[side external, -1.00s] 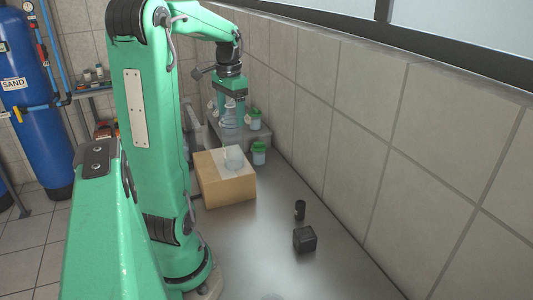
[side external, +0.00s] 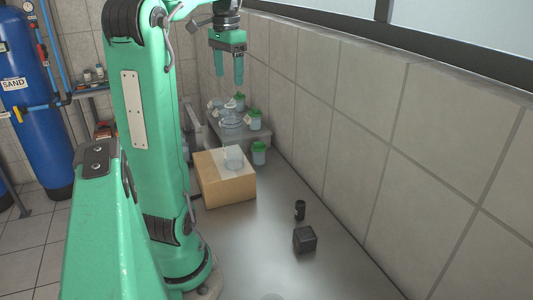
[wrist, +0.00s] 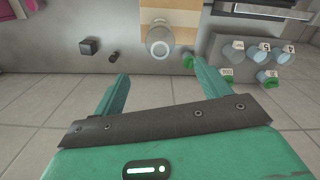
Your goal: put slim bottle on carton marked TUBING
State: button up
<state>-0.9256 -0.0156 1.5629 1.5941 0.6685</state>
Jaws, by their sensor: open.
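A clear bottle (side external: 233,158) stands upright on the tan carton (side external: 226,190); its see-through upper part is hard to separate from the jars behind. In the wrist view the bottle (wrist: 160,36) is seen from above on the carton (wrist: 186,36). No TUBING lettering is readable. My gripper (side external: 230,80) is open and empty, high above the carton and apart from the bottle. In the wrist view its two fingers (wrist: 160,76) are spread, with nothing between them.
Several jars (wrist: 258,53) with labels stand on a grey shelf (wrist: 218,50) behind the carton. A green-lidded jar (side external: 258,153) stands beside the carton. A small black cylinder (side external: 299,210) and a black cube (side external: 304,239) sit toward the front. The tiled wall borders the right side.

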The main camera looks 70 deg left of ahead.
dwell(0.6)
jog(key=w+d+f+m+t+y, duration=0.1)
jog(key=w+d+f, duration=0.1)
jog(key=d, duration=0.5)
jog(key=w+d+f+t, duration=0.1)
jog(key=w+d+f, duration=0.1)
jog(key=d, duration=0.5)
jog(key=s+d+f+m+t, duration=0.1)
jog(key=d+f, duration=0.3)
jog(key=d, duration=0.3)
jog(key=s+d+f+m+t+h, duration=0.1)
jog(key=s+d+f+t, duration=0.1)
jog(key=d, duration=0.6)
jog(key=shift+s+f+t, duration=0.2)
jog(key=shift+f+t, duration=0.1)
jog(key=shift+f, duration=0.6)
